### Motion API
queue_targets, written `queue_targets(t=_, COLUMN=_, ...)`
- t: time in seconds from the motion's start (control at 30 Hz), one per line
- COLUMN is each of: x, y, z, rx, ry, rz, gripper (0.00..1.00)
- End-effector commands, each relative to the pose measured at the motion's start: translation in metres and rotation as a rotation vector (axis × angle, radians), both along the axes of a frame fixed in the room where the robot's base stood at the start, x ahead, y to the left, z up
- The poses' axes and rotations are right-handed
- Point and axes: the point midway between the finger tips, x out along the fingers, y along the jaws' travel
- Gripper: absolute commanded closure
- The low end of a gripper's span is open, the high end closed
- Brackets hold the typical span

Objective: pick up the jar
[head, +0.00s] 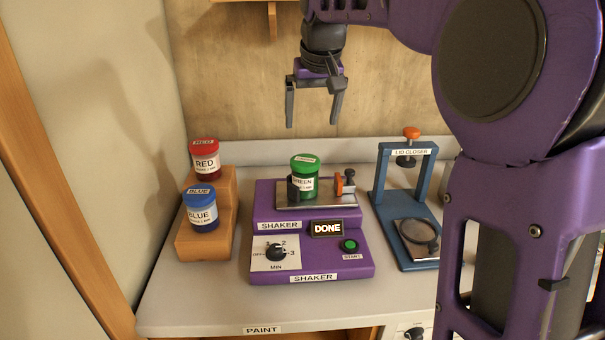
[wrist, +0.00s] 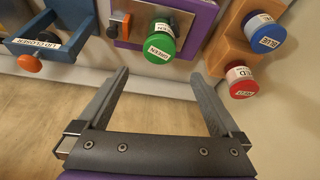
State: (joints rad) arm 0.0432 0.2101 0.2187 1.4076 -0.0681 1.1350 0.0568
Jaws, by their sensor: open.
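A green jar (head: 304,177) labelled GREEN stands upright on the metal plate of the purple shaker (head: 312,273). The green jar also shows in the wrist view (wrist: 161,40), beyond my fingertips. A red jar (head: 205,160) and a blue jar (head: 201,209) stand on a stepped wooden rack (head: 190,245) at the left. The red jar (wrist: 240,82) and blue jar (wrist: 263,34) are at the upper right in the wrist view. My gripper (head: 311,125) is open and empty, above and apart from the green jar. It also shows in the wrist view (wrist: 161,75).
The shaker's display reads DONE (head: 327,228). A blue lid closer (head: 384,190) stands to the right. The back wall is close behind the counter (head: 200,300).

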Motion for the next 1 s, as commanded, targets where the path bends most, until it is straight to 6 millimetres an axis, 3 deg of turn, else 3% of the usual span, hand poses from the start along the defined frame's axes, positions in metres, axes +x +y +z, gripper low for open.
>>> queue_targets(t=0.5, x=0.037, y=0.005, z=-0.094, rx=0.001, ry=0.005, rz=0.003, gripper=0.00)
queue_targets(t=0.87, x=0.047, y=0.006, z=-0.119, rx=0.001, ry=0.003, rz=0.002, gripper=0.00)
queue_targets(t=1.0, x=0.051, y=0.006, z=-0.138, rx=0.001, ry=0.005, rz=0.001, gripper=0.00)
